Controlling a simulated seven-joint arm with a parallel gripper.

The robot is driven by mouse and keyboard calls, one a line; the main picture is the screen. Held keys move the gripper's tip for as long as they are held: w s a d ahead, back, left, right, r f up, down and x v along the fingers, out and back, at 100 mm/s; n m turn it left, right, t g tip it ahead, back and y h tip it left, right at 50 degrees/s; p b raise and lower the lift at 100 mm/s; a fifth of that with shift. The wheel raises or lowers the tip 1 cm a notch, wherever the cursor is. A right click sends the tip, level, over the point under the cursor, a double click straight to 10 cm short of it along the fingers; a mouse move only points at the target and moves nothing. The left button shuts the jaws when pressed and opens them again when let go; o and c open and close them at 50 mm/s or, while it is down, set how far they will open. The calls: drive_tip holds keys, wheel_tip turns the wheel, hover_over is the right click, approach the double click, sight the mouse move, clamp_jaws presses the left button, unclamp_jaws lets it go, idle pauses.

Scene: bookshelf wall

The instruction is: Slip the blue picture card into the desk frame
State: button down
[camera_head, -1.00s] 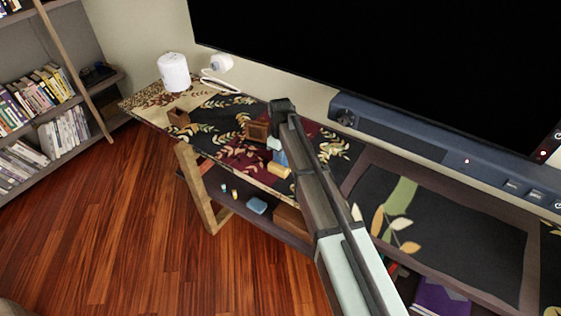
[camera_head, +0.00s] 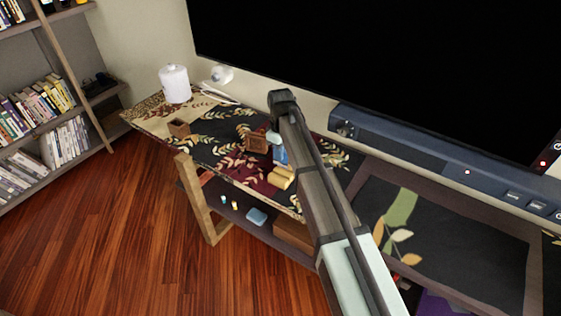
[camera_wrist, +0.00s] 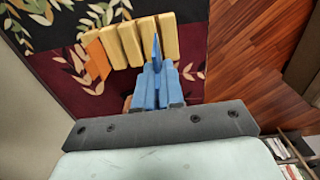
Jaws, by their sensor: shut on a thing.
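My gripper (camera_wrist: 157,92), with blue fingers, is shut on the blue picture card (camera_wrist: 156,47), which shows in the wrist view as a thin blue edge beyond the fingertips. The card edge overlaps a row of upright yellow blocks (camera_wrist: 131,44); I cannot tell whether it touches them. A brown wooden frame-like piece (camera_head: 256,143), likely the desk frame, stands on the patterned tabletop, left of my gripper in the head view. In the wrist view the fingers hide most of a brown thing. My arm hides part of the tabletop in the head view.
A dark screen and a long blue-grey bar (camera_head: 430,160) lie behind. A lower shelf holds small items.

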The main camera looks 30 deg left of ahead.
wheel_tip(320, 180, up, 2)
drive_tip(key=shift+a, duration=0.1)
drive_tip(key=w+a+r+n, duration=0.1)
drive_tip(key=w+a+r, duration=0.1)
drive_tip(key=a, duration=0.6)
drive_tip(key=w+a+r+n, duration=0.2)
drive_tip(key=w+a, duration=0.3)
drive_tip(key=a, duration=0.3)
drive_tip(key=shift+w+a, duration=0.2)
drive_tip(key=shift+w, duration=0.1)
drive_tip(key=shift+f, duration=1.85)
drive_tip(key=shift+f, duration=2.55)
drive_tip(key=c, duration=0.8)
unclamp_jaws()
